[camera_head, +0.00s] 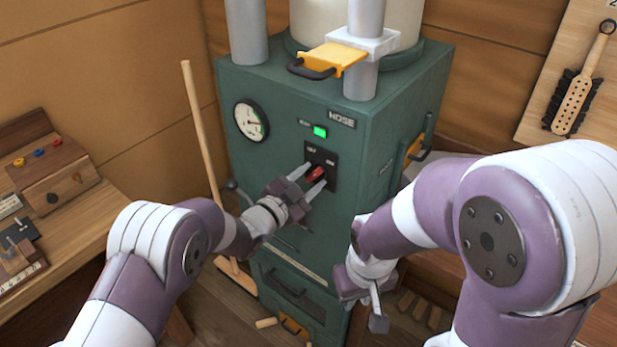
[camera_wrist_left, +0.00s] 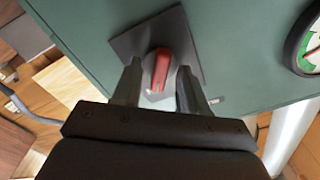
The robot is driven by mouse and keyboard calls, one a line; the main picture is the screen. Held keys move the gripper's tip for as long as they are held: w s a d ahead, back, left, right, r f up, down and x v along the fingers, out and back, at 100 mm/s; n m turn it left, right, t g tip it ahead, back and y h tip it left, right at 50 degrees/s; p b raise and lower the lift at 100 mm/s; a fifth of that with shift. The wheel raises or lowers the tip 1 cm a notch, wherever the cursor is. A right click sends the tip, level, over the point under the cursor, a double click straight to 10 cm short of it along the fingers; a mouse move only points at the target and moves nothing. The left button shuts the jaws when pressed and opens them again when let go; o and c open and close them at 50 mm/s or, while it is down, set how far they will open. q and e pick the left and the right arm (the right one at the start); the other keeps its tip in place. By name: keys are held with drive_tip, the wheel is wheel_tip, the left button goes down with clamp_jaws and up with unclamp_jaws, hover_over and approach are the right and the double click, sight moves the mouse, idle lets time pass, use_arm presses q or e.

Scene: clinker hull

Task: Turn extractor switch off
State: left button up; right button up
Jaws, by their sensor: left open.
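The extractor switch is a red knob (camera_head: 316,173) on a dark square plate (camera_head: 322,155) on the front of the green extractor cabinet (camera_head: 290,110). A green lamp (camera_head: 320,131) above it is lit. My left gripper (camera_head: 308,180) is open at the switch. In the left wrist view its two fingers (camera_wrist_left: 157,85) stand on either side of the red knob (camera_wrist_left: 160,70); I cannot tell whether they touch it. The plate (camera_wrist_left: 135,42) shows behind. My right gripper (camera_head: 377,305) hangs low in front of the cabinet's right side, away from the switch; its jaw opening is unclear.
A round gauge (camera_head: 251,121) sits on the cabinet's upper left. A broom (camera_head: 200,135) leans at its left. A wooden bench (camera_head: 60,240) with a control box stands at the left. A yellow handled part (camera_head: 327,58) juts out at the cabinet's top. A brush (camera_head: 578,95) hangs at the right.

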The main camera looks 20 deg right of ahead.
use_arm(q)
drive_tip(key=shift+c, duration=0.3)
clamp_jaws()
drive_tip(key=shift+n, duration=0.4)
drive_tip(key=shift+n+b, duration=0.35)
drive_tip(key=shift+n, duration=0.65)
drive_tip(key=n, duration=0.2)
drive_tip(key=shift+n, duration=0.4)
drive_tip(key=n, duration=0.6)
drive_tip(key=shift+w, duration=0.1)
drive_tip(key=shift+n, duration=0.3)
